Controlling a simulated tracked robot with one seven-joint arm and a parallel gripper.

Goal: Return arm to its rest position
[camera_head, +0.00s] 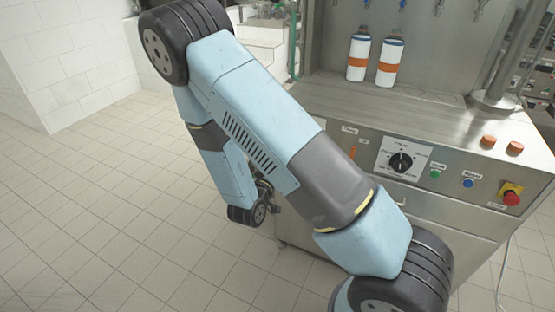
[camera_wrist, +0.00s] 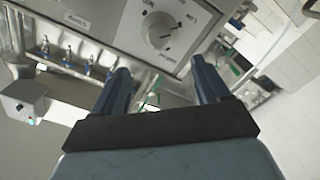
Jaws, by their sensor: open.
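My gripper (camera_wrist: 160,76) is open in the wrist view, with its two dark blue fingers apart and nothing between them. In the head view my blue and grey arm is bent high in front of the steel filling machine (camera_head: 432,102). My gripper is mostly hidden behind the arm there.
Two white bottles with orange bands (camera_head: 358,58) (camera_head: 390,61) stand on the machine's top. Two orange caps (camera_head: 488,141) (camera_head: 515,148) lie at its right. Green, blue and red buttons (camera_head: 511,198) line the front. Tiled floor (camera_head: 85,215) at left is clear.

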